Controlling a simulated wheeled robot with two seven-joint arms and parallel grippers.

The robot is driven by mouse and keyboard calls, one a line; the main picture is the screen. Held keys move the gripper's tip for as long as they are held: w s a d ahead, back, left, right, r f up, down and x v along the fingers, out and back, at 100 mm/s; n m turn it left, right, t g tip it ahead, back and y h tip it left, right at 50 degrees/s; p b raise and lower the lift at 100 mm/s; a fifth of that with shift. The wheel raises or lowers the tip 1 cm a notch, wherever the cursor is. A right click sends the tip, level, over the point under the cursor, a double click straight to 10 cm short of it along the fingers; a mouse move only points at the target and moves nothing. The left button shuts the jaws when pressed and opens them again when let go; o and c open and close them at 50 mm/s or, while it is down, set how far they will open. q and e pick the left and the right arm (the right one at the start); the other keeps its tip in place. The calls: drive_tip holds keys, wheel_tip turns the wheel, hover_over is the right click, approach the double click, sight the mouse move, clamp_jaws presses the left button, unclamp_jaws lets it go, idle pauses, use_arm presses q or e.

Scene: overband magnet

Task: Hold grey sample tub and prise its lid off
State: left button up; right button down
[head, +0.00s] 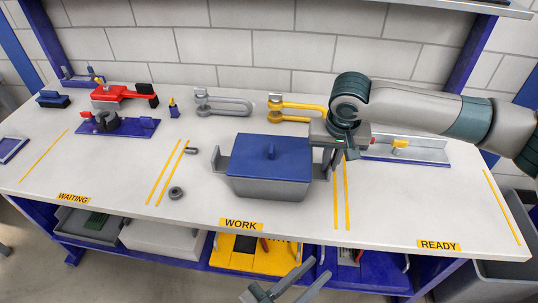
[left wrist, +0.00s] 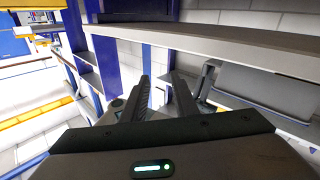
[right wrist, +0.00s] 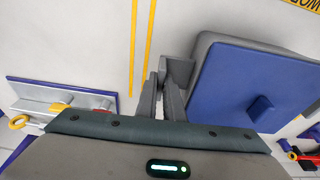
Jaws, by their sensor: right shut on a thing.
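The grey sample tub (head: 268,188) stands upright in the WORK area of the bench, with a grey lug on each side. Its blue lid (head: 250,152) sits on top and has a small raised blue knob. My right gripper (head: 332,166) is shut on the tub's right-hand lug. The right wrist view shows the fingers (right wrist: 163,92) at the lug, beside the lid (right wrist: 235,88) and the tub's grey wall (right wrist: 212,40). My left gripper (head: 314,274) is open and empty, low in front of the bench. Its fingers (left wrist: 160,92) stand apart in the left wrist view.
A grey ring (head: 176,193) and a small dark peg (head: 191,150) lie left of the tub. Grey (head: 222,105) and yellow (head: 298,107) clevis-like tools lie behind it. A metal rail fixture (head: 420,150) is at right. The lower shelf carries a yellow tray (head: 235,251). The bench front right is clear.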

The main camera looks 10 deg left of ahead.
use_arm(q)
drive_tip(key=w+a+r+t+y, duration=0.1)
drive_tip(key=w+a+r+y, duration=0.2)
drive_tip(key=w+r, duration=0.35)
drive_tip(key=n+t+y, duration=0.2)
drive_tip(key=n+y, duration=0.3)
drive_tip(key=y, duration=0.3)
approach(271, 154)
drive_tip(key=w+d, duration=0.2)
drive_tip(key=shift+w+a+n+y, duration=0.2)
drive_tip(key=shift+a+n+y, duration=0.35)
drive_tip(key=shift+n+y, duration=0.4)
drive_tip(key=shift+w, duration=0.1)
drive_tip(key=shift+w+a+f, duration=0.1)
drive_tip(key=shift+w+f, duration=0.1)
drive_tip(key=shift+w, duration=2)
drive_tip(key=shift+w+f, duration=0.15)
drive_tip(key=shift+w, duration=2.05)
clamp_jaws()
